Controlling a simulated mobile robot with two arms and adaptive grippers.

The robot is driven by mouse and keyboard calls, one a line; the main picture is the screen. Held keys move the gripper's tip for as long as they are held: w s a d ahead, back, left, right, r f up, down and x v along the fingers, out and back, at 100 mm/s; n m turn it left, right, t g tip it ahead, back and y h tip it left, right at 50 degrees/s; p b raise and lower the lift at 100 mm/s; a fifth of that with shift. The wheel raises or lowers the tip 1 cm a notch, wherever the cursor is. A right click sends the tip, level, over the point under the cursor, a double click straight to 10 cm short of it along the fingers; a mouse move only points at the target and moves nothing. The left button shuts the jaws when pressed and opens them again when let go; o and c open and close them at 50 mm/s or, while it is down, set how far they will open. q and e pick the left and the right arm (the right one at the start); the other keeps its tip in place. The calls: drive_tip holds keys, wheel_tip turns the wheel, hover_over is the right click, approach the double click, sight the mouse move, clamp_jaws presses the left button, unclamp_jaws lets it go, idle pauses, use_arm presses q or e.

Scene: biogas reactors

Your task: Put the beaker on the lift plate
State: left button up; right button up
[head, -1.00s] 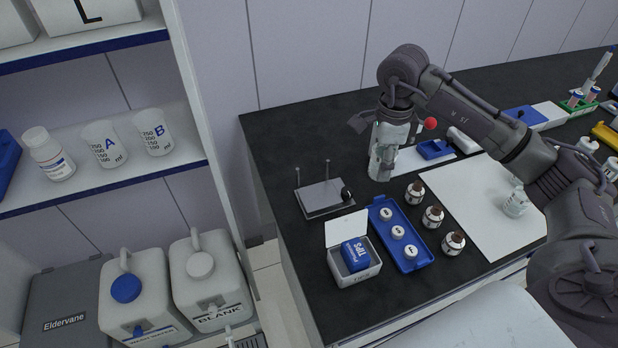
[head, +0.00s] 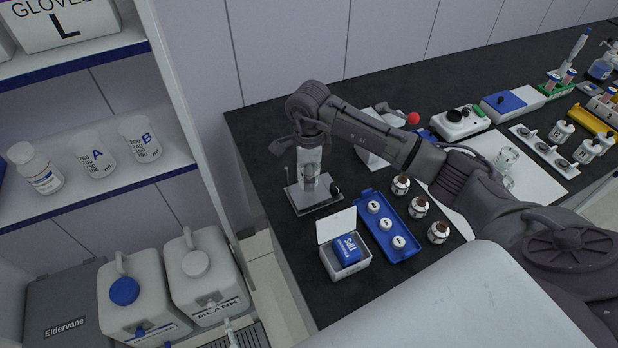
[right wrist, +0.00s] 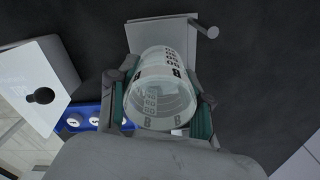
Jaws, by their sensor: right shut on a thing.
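My right gripper (head: 309,152) is shut on a clear glass beaker (head: 309,168) with printed markings, held upright in the head view. The beaker is over the grey lift plate (head: 330,207), near the left end of the black bench. In the right wrist view the beaker (right wrist: 162,88) sits between green-padded fingers (right wrist: 160,112), with the grey plate (right wrist: 150,34) beyond it. I cannot tell whether the beaker's base touches the plate. My left gripper is not in view.
A blue tray (head: 402,243) with white-capped vials and an open tips box (head: 352,268) stand close in front of the plate. Brown bottles (head: 418,207) are to the right.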

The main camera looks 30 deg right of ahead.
wheel_tip(320, 180, down, 2)
drive_tip(key=shift+s+f+p, duration=0.1)
drive_tip(key=shift+f+p, duration=0.05)
drive_tip(key=shift+p, duration=0.3)
drive_tip(key=shift+f, duration=0.3)
drive_tip(key=shift+f+b, duration=0.2)
drive_tip(key=shift+b, duration=0.1)
drive_tip(key=o, duration=1.2)
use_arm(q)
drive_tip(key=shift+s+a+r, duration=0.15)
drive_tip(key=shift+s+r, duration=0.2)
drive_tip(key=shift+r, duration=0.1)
use_arm(e)
drive_tip(key=shift+r, duration=0.1)
